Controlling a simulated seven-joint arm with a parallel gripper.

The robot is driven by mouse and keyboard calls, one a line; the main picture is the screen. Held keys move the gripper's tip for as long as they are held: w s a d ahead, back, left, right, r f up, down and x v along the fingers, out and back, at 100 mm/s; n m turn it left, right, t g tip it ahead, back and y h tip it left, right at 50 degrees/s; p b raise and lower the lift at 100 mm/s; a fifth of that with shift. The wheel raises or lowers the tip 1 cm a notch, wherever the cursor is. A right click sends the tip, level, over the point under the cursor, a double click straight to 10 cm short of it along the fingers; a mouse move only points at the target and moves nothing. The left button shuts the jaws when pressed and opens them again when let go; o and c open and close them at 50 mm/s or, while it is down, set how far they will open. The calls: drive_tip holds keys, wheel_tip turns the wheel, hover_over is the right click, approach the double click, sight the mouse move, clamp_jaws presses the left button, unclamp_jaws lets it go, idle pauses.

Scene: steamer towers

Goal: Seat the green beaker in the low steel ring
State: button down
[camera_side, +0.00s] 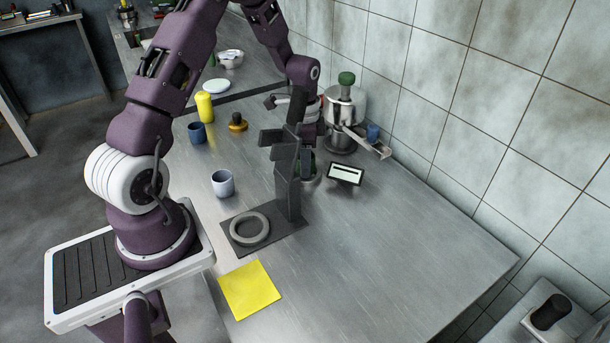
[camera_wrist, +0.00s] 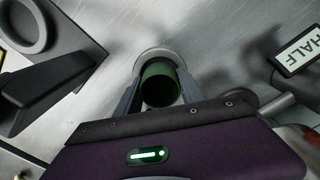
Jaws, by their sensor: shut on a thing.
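The green beaker (camera_wrist: 160,87) is between the two fingers of my gripper (camera_wrist: 158,80) in the wrist view, which is shut on it. In the side view the beaker (camera_side: 307,167) is mostly hidden behind a dark upright post (camera_side: 288,192). A pale round rim (camera_wrist: 152,53) shows just beyond the beaker; I cannot tell whether the beaker touches it. The low steel ring (camera_side: 264,228) lies on a dark plate (camera_side: 236,246) at the foot of the post, apart from the beaker. The ring also shows at the wrist view's top left (camera_wrist: 42,38).
The dark post, with blocks at its top, stands between beaker and ring. A HALF sign (camera_side: 345,174) lies to the right. A pale blue cup (camera_side: 223,184), dark blue cup (camera_side: 197,133) and yellow bottle (camera_side: 204,107) stand left. A yellow sheet (camera_side: 249,290) lies in front; the right counter is clear.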

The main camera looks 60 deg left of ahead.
drive_tip(key=shift+f, duration=0.25)
drive_tip(key=shift+r, duration=0.1)
drive_tip(key=shift+r, duration=0.5)
drive_tip(key=shift+f, duration=0.5)
idle(1.1)
drive_tip(key=shift+r, duration=0.5)
drive_tip(key=shift+f, duration=0.55)
idle(1.2)
drive_tip(key=shift+r, duration=0.55)
drive_tip(key=shift+f, duration=0.65)
idle(1.2)
